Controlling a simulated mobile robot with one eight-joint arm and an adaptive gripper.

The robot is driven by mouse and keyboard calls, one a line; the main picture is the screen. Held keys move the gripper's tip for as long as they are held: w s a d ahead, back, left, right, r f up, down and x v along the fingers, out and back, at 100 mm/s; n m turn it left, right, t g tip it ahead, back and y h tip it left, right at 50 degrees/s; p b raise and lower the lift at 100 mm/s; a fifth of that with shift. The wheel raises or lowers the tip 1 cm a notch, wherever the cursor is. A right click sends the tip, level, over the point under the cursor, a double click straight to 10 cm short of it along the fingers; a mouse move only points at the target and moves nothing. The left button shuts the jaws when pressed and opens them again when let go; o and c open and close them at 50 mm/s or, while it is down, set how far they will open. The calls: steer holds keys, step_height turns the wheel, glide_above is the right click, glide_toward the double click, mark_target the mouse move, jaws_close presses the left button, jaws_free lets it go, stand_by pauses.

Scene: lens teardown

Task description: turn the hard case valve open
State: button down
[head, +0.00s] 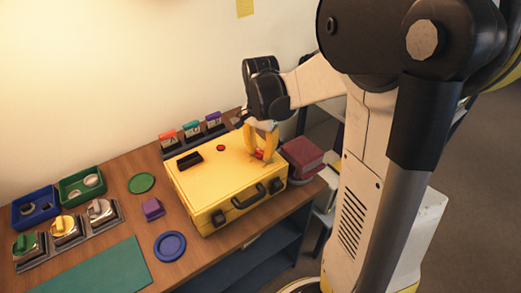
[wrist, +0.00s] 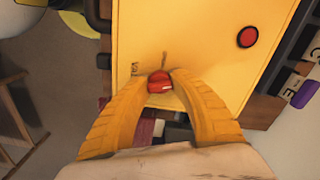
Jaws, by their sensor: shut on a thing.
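The yellow hard case (head: 215,176) lies flat and closed on the workbench, its black handle (head: 247,196) and latches on the near side. Its red valve knob (wrist: 159,82) is on the lid near the right end; it also shows small in the head view (head: 259,155). My gripper (wrist: 160,79) points down at the lid with its yellow fingers shut on the valve knob, one on each side. The fingers hide parts of the knob. A short mark on the lid shows just beyond the knob in the wrist view.
A red round button (head: 221,148) and a black block (head: 189,160) are on the lid. Labelled cards (head: 190,129) stand behind the case. Dark red books (head: 303,153) are close on its right. A purple block (head: 152,208) and blue dish (head: 170,246) lie left.

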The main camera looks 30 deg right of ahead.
mark_target(261, 150)
steer(key=n+p, duration=0.1)
steer(key=n, duration=0.6)
steer(key=n+p, duration=0.1)
steer(key=n, duration=0.5)
steer(key=shift+n, duration=0.4)
stand_by(0.3)
steer(key=c, duration=1.1)
jaws_free()
step_height(261, 150, up, 12)
